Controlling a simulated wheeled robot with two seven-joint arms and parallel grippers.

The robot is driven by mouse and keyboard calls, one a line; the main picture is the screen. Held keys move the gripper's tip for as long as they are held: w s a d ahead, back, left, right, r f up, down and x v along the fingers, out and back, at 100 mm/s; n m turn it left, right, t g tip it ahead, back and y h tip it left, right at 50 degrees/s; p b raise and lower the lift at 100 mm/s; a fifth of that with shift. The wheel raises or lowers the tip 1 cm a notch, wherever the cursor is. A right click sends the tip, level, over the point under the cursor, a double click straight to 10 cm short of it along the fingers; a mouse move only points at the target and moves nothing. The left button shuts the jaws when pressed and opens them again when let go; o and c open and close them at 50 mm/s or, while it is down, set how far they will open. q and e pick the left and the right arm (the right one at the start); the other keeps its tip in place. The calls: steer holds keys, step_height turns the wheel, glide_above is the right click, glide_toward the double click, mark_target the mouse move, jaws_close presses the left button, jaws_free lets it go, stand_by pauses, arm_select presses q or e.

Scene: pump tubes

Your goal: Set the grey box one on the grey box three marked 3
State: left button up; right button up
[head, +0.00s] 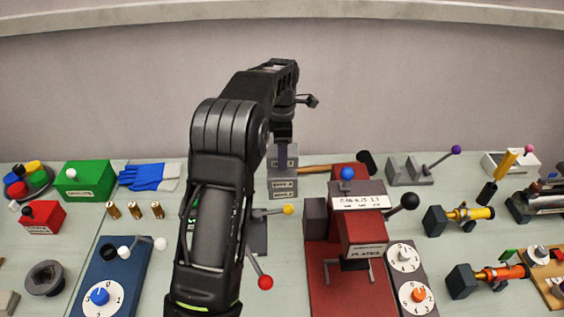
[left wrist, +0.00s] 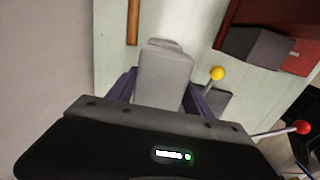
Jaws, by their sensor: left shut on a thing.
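My left gripper (head: 283,150) reaches down at the back middle of the table in the head view. Its purple fingers are shut on a grey box (left wrist: 163,78), seen between them in the left wrist view. In the head view the held box (head: 292,158) is partly covered by the fingers. Directly below it is a grey block with white labels (head: 283,188), too small to read surely. I cannot tell whether the held box touches the block below. The right gripper is not in view.
A hammer with a wooden handle (head: 316,170) lies just right of the grey stack. A red machine (head: 357,232) stands in front to the right. A yellow-knobbed lever (head: 288,210) is close in front. Blue gloves (head: 150,177) and a green box (head: 84,181) lie left.

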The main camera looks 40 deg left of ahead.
arm_select(q)
step_height(320, 180, down, 3)
steer(key=shift+f+p, duration=0.1)
steer(key=shift+p, duration=0.35)
steer(key=shift+f, duration=0.2)
steer(key=shift+f, duration=0.15)
steer(key=o, duration=1.5)
